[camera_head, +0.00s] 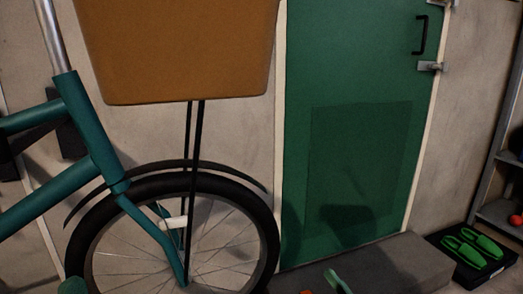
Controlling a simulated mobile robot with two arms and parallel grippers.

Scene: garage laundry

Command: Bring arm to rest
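Neither my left gripper nor my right gripper can be made out in the head view. No arm of mine is clearly visible either, so the pose of both arms cannot be told.
A teal bicycle (90,150) with a brown front box (180,50) fills the left side. A green door (350,80) with a black handle (421,34) stands behind a grey step (385,268). Green shoes (474,247) lie on a dark tray at right, beside a shelf (495,160).

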